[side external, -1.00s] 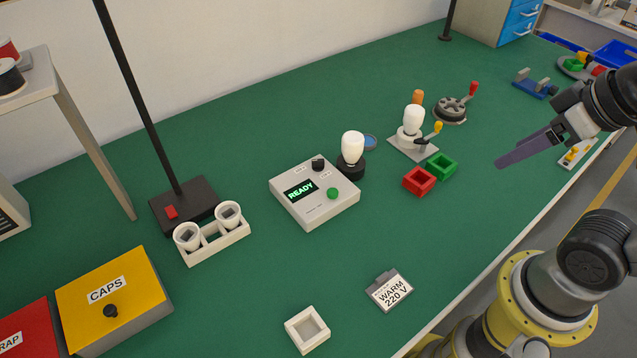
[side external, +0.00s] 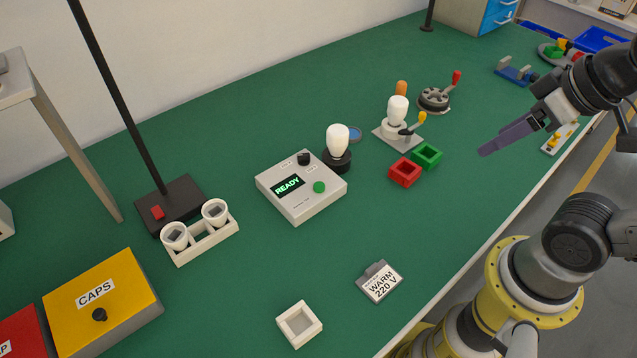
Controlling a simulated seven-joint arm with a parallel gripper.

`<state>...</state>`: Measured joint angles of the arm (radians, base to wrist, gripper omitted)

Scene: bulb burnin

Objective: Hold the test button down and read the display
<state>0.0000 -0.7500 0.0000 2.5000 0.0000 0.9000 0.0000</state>
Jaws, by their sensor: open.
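The white test box (side external: 303,208) stands mid-table. Its dark display (side external: 288,187) shows "READY" in green letters. The green round button (side external: 319,187) is on its top, right of the display, with nothing touching it. A black knob (side external: 304,158) is at its back edge. A white bulb (side external: 337,139) stands upright in a black socket (side external: 336,161) beside the box. My gripper (side external: 484,151) is at the right, well away from the box, above the table. It is open and empty; its dark fingers point left and overlap in this view.
Red (side external: 404,173) and green (side external: 427,157) square trays and a lever fixture holding a bulb (side external: 397,109) stand between my gripper and the box. A "WARM 220 V" sign (side external: 380,284) and white tray (side external: 299,325) are in front. A two-cup rack (side external: 203,243) is left.

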